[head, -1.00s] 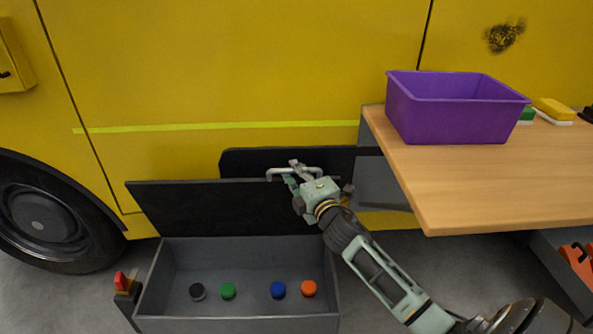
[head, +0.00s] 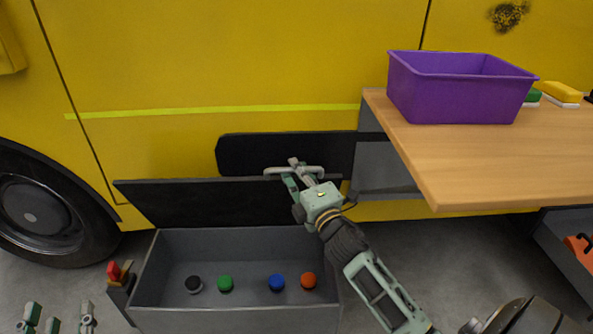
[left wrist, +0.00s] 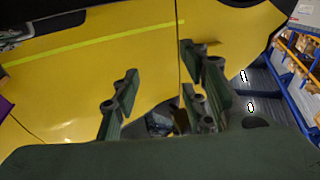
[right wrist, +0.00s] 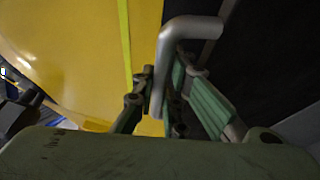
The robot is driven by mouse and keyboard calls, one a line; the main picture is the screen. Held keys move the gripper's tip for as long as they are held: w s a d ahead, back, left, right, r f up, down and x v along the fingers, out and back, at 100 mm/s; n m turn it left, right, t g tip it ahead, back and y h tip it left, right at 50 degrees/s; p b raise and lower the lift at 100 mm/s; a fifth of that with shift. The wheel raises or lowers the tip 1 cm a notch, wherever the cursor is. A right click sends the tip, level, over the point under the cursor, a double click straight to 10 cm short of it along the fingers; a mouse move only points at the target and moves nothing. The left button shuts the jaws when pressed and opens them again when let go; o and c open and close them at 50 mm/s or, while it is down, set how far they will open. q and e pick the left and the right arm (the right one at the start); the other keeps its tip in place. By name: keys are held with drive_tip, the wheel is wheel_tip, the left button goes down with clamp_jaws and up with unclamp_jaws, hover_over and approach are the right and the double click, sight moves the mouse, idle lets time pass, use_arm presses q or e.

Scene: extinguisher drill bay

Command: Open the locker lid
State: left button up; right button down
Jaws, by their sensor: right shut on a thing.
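The locker (head: 235,319) is a grey open-topped box on the floor against the yellow vehicle. Its black lid (head: 165,205) stands raised along the back edge, tilted back, so the inside shows. A grey bar handle (head: 274,171) is at the lid's top edge; it also shows large in the right wrist view (right wrist: 188,32). My right gripper (head: 297,178) is shut on this handle, its fingers around the bar. My left gripper (head: 60,321) is low at the left, short of the locker; its fingers are spread and empty in the left wrist view (left wrist: 160,95).
Black, green, blue and orange round caps (head: 276,283) stand inside the locker. A post with a red top (head: 114,270) is at its left. A wooden table (head: 480,165) with a purple bin (head: 455,95) is at the right. A black wheel (head: 35,210) is at the left.

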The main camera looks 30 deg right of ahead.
use_arm(q)
drive_tip(key=r+t, duration=0.2)
drive_tip(key=r, duration=0.1)
drive_tip(key=s+r+h, duration=0.1)
drive_tip(key=r, duration=0.1)
drive_tip(key=shift+d+r+t+b, duration=0.1)
drive_tip(key=shift+d+t+b, duration=0.1)
drive_tip(key=shift+t+b, duration=0.2)
use_arm(e)
drive_tip(key=shift+s+a+f, duration=0.2)
drive_tip(key=shift+s+a, duration=0.15)
drive_tip(key=shift+s, duration=0.05)
drive_tip(key=c, duration=2.1)
unclamp_jaws()
drive_tip(key=shift+o, duration=0.3)
drive_tip(key=v, duration=1.2)
